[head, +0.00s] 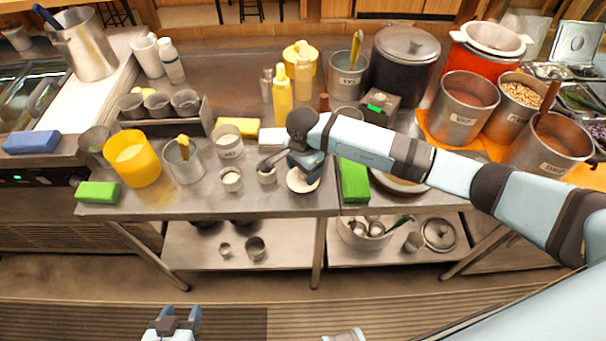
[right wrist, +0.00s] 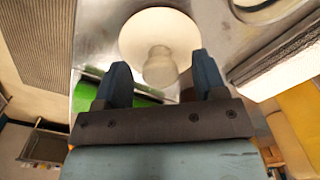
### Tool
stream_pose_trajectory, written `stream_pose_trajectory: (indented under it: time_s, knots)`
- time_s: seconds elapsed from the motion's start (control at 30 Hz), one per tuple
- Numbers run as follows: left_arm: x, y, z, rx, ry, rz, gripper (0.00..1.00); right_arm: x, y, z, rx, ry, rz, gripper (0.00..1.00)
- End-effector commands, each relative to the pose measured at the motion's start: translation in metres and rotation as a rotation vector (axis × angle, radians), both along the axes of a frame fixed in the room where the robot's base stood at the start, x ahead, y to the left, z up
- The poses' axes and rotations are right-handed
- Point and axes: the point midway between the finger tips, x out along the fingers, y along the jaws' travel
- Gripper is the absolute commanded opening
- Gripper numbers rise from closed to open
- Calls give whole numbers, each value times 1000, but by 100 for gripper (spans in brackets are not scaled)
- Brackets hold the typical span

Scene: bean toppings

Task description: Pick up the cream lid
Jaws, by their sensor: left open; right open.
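The cream lid (head: 303,184) lies knob-up on the steel counter near its front edge, close to the middle. In the right wrist view the cream lid (right wrist: 158,33) is a round disc with a stubby knob, and the knob shows between my two fingers. My right gripper (head: 306,168) is right over the lid and hides part of it from the head camera. In the right wrist view my right gripper (right wrist: 160,78) is open, with a finger on each side of the knob. My left gripper (head: 174,318) is open and empty, low in the head view, away from the counter.
A small metal cup (head: 266,174) stands just left of the lid. A green block (head: 354,182) lies to its right. Yellow bottles (head: 282,92), a black pot (head: 402,65) and several steel pots crowd the back and right.

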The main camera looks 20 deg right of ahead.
Motion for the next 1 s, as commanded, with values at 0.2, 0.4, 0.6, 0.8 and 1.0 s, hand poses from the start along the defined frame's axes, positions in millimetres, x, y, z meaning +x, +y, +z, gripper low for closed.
stream_pose_trajectory:
  time_s: [0.2,0.4,0.6,0.8,1.0]
  knots:
    - [0,0,1,0,-1,1,55,0,0,-6,0,0,0,65]
    - [0,0,1,0,-1,1,55,0,0,-6,0,0,0,37]
    - [1,0,1,0,-1,1,55,0,0,-5,0,0,0,21]
    - [1,0,1,0,-1,1,55,0,0,-5,0,0,0,21]
    - [1,0,-1,0,-1,1,55,1,0,8,0,-3,1,21]
